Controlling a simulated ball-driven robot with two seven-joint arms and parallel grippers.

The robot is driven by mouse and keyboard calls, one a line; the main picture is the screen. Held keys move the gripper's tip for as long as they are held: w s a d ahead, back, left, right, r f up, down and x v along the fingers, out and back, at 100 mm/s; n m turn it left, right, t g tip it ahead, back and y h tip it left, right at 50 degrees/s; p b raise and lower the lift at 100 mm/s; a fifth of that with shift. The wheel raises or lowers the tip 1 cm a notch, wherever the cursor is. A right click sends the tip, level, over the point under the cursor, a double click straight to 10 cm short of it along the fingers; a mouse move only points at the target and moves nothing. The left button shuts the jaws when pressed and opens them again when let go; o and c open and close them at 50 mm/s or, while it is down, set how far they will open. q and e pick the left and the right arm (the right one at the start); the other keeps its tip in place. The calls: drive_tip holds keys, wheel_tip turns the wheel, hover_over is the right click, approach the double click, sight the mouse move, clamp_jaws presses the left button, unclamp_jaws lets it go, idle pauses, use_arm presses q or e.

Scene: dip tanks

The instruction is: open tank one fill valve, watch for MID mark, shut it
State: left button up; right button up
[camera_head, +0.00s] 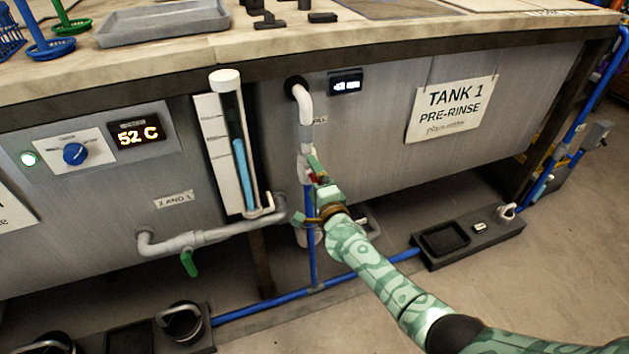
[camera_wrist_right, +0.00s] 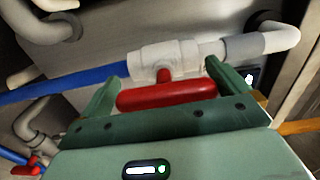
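The tank one fill valve (camera_wrist_right: 165,62) is a white body on a pipe, with a red handle (camera_wrist_right: 166,92). My right gripper (camera_wrist_right: 168,88) is at this handle; its two green fingers stand apart, one near each end of the handle. I see no clear grip on it. In the head view my right gripper (camera_head: 318,172) covers most of the valve, below the white pipe (camera_head: 305,112). The sight tube (camera_head: 240,150) left of it holds a blue column reaching somewhat above its middle. The scale marks (camera_head: 212,120) beside it are too small to read. My left gripper is out of view.
The "TANK 1 PRE-RINSE" sign (camera_head: 450,108) is on the tank front. A lower grey pipe with a green handle (camera_head: 189,263) is at left. Blue pipe (camera_head: 262,306) runs along the floor to a dark tray (camera_head: 470,240). Another red-handled valve (camera_wrist_right: 28,168) shows at lower left.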

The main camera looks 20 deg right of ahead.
drive_tip(key=shift+s+r, duration=0.1)
drive_tip(key=shift+r, duration=0.05)
use_arm(q)
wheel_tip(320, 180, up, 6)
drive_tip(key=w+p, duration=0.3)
drive_tip(key=p, duration=0.3)
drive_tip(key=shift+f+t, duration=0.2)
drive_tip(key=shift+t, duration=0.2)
use_arm(e)
drive_tip(key=s, duration=1.6)
drive_tip(key=shift+d, duration=0.3)
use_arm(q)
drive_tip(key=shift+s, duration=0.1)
